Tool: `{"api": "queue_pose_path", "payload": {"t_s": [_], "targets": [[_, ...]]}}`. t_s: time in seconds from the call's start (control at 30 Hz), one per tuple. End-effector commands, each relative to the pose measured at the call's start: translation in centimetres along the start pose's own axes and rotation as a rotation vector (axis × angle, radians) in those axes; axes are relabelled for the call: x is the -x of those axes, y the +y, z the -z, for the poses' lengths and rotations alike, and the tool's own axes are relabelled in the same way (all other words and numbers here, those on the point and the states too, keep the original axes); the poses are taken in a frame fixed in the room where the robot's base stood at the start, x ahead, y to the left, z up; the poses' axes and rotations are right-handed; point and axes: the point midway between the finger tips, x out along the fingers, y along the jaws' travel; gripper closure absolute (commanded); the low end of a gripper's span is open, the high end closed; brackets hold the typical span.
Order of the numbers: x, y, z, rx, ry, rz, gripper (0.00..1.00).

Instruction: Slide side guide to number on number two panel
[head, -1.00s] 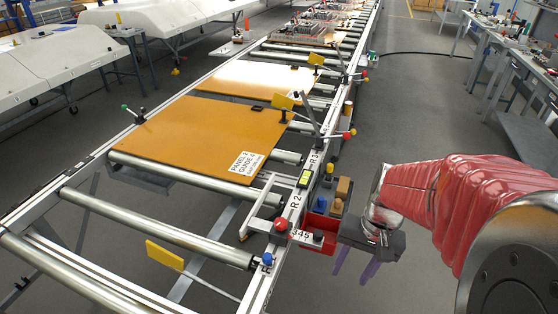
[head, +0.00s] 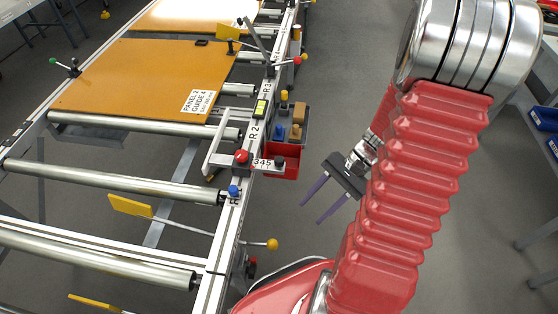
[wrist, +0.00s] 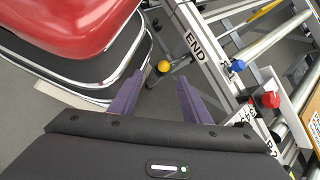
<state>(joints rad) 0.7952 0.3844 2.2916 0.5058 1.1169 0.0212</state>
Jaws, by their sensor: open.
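The orange number two panel (head: 150,80) lies on the conveyor rollers. Its white label (head: 198,101) reads PANEL 2 and GUIDE, with a digit that looks like 4; the small line below is unreadable. The side guide (head: 214,150) is a pale bracket on the right rail near the R 2 mark, with a red knob (head: 241,157) that also shows in the wrist view (wrist: 270,99). A scale reading 345 (head: 263,163) is beside the knob. My gripper (head: 311,213) is open and empty, right of the rail and apart from the guide; its fingers show in the wrist view (wrist: 160,76).
A blue knob (head: 233,190) is on the rail near the guide. A yellow-knobbed lever (head: 272,244) sticks out from the rail's near end, marked END in the wrist view. A red bin (head: 280,165) and small blocks hang outside the rail.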

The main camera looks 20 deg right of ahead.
Motion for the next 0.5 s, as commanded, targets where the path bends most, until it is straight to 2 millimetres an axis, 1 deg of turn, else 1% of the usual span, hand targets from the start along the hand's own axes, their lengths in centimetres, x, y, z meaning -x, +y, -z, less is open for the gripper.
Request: {"api": "queue_pose_path", "payload": {"t_s": [0.1,0.5], "targets": [[-0.7,0.1,0.8,-0.075,-0.062,0.057,0.57],[-2.3,-0.3,3.6,-0.305,-0.257,0.27,0.57]]}}
